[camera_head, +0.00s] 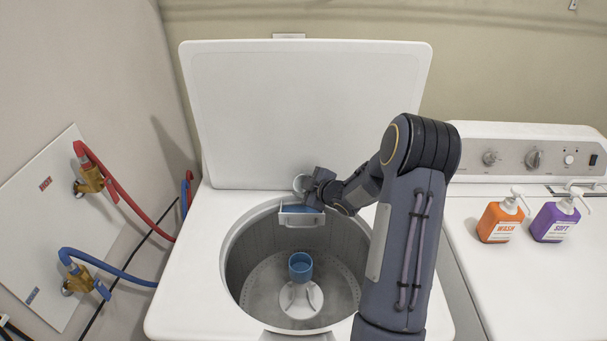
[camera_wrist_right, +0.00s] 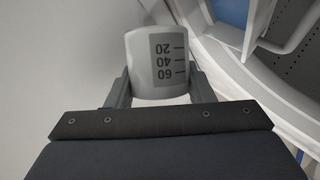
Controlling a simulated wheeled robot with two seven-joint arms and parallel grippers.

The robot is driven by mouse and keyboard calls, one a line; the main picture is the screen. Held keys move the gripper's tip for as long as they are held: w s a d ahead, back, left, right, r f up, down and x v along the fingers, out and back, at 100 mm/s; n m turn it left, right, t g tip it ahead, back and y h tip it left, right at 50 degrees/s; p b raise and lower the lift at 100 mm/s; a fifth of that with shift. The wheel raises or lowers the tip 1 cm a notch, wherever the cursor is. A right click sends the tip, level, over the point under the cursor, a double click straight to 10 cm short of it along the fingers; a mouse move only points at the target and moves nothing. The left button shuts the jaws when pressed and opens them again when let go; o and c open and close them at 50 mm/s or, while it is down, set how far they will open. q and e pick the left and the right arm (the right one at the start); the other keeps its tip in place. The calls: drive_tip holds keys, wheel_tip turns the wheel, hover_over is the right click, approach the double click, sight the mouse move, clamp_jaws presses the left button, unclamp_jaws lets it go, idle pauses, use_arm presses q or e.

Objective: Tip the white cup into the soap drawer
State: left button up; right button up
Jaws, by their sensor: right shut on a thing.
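The white cup (camera_wrist_right: 158,62) with dark measuring marks is between the two fingers of my right gripper (camera_wrist_right: 160,85) in the right wrist view. In the head view the cup (camera_head: 299,182) is small, at the back rim of the open washer tub, partly hidden by my right gripper (camera_head: 308,186). The gripper is shut on it. The soap drawer (camera_head: 301,220) sticks out from the tub's back edge, just below the cup, with blue inside. Part of the drawer shows at the top right of the wrist view (camera_wrist_right: 284,46). The cup's contents are hidden. My left gripper is out of view.
The washer lid (camera_head: 300,110) stands open behind the drawer. A blue-topped agitator (camera_head: 301,266) is in the tub. An orange WASH bottle (camera_head: 500,220) and a purple SOFT bottle (camera_head: 556,220) stand on the right machine. Red and blue hoses are at left.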

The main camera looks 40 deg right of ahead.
drive_tip(key=r+m+p, duration=0.1)
drive_tip(key=p, duration=0.2)
drive_tip(key=shift+y+p, duration=0.4)
drive_tip(key=shift+p, duration=0.35)
drive_tip(key=shift+m+y, duration=0.7)
drive_tip(key=shift+m, duration=0.1)
drive_tip(key=r+m+y, duration=0.1)
drive_tip(key=m+y, duration=0.1)
drive_tip(key=shift+r+m, duration=0.15)
drive_tip(key=shift+m, duration=0.25)
